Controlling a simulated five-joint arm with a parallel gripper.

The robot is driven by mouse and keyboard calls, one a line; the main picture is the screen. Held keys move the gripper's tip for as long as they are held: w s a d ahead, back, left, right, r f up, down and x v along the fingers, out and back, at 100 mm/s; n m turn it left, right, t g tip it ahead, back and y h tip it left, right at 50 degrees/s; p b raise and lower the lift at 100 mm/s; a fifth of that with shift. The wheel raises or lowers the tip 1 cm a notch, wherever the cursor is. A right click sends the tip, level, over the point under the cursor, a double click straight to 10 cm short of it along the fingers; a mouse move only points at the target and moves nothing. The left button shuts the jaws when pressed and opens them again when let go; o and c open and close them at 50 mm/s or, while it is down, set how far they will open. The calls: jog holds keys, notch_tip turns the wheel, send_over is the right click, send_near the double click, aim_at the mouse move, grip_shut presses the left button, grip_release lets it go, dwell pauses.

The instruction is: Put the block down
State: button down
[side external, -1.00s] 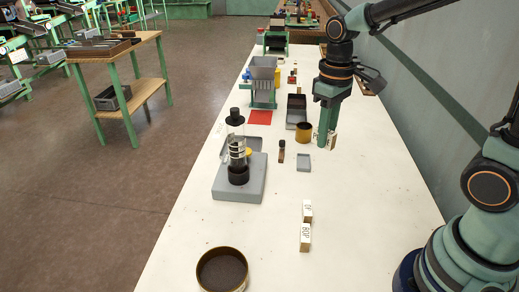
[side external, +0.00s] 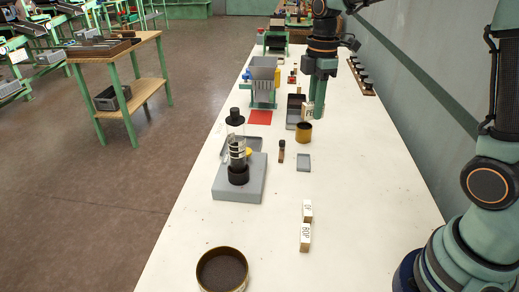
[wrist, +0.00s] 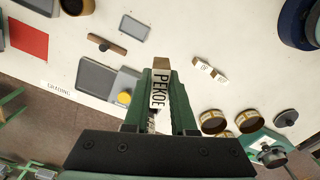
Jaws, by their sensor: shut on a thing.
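My gripper (side external: 317,112) is beyond the middle of the long white table, near its right side. It is shut on a pale block, which shows in the wrist view (wrist: 160,90) between the two green fingers, its face lettered PEKOE. In the side view only a small part of the block shows beside the fingers, behind the brass tin. I cannot tell whether its bottom touches the table.
A brass tin (side external: 304,132) and a dark tray (side external: 293,121) are close to my gripper. A small grey tray (side external: 303,162), a brown brush (side external: 281,151), a grey device (side external: 240,188), a red square (side external: 260,117) and a green hopper stand (side external: 263,92) lie leftward.

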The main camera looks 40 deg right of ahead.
jog(key=w+d+r+n, duration=0.1)
jog(key=w+d+n, duration=0.35)
jog(key=n, duration=0.85)
send_over(303, 162)
notch_tip(303, 162, down, 20)
jog(key=shift+r, duration=0.15)
jog(key=shift+f, duration=0.65)
